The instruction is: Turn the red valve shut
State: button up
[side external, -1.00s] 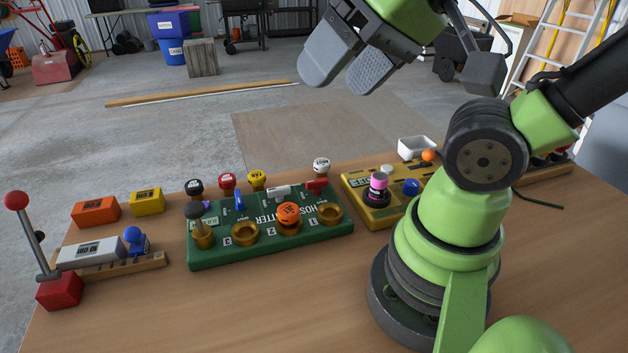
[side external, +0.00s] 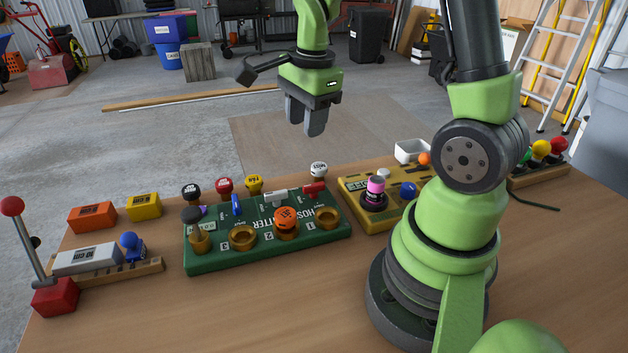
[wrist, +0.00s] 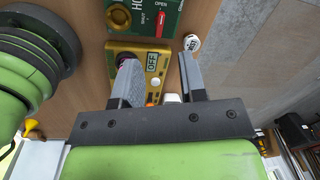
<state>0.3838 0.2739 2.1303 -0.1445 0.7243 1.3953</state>
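The green hose splitter board (side external: 215,262) lies on the table. A row of small valve handles runs along it above brass outlets. The red valve handle (side external: 314,189) is at the board's right end, above the rightmost brass outlet (side external: 327,217). In the wrist view the red handle (wrist: 160,24) is at the top, beside lettering that reads OPEN and SHUT. My gripper (side external: 305,130) points down, well above the table and behind the board. Its fingers are apart and empty, and they also show in the wrist view (wrist: 158,70). Nothing touches the red handle.
A white-topped knob (side external: 318,169) stands just behind the red handle. An orange cap (side external: 286,219) sits at a neighbouring outlet. A yellow box (side external: 366,215) with knobs is to the right, near my arm. A red-knobbed lever (side external: 13,206) stands at far left. The front table is clear.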

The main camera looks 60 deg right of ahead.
aim_at(314, 185)
jog(key=d+f+m, duration=0.1)
jog(key=f, duration=0.4)
jog(key=d+f+m+g, duration=0.1)
jog(key=f, duration=0.4)
jog(key=d+f+m, duration=0.1)
jog(key=f+m, duration=0.1)
jog(key=f, duration=0.3)
jog(key=shift+r, duration=0.1)
grip_shut()
